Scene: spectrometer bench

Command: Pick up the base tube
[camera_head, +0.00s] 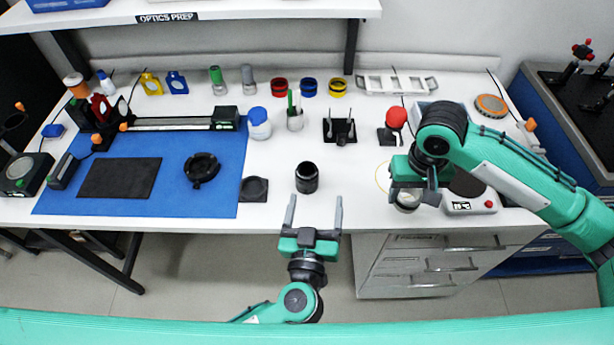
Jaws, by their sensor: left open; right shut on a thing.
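A short black open-topped tube (306,178), which looks like the base tube, stands upright near the front edge of the white bench. My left gripper (314,208) is open and empty in front of the bench's front edge. Its two fingers point toward the tube, with a gap between fingertips and tube.
A blue mat (220,150) with a black pad and ring lies at left. A flat dark holder (254,189) is left of the tube. A white device (470,205) is right of my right gripper.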

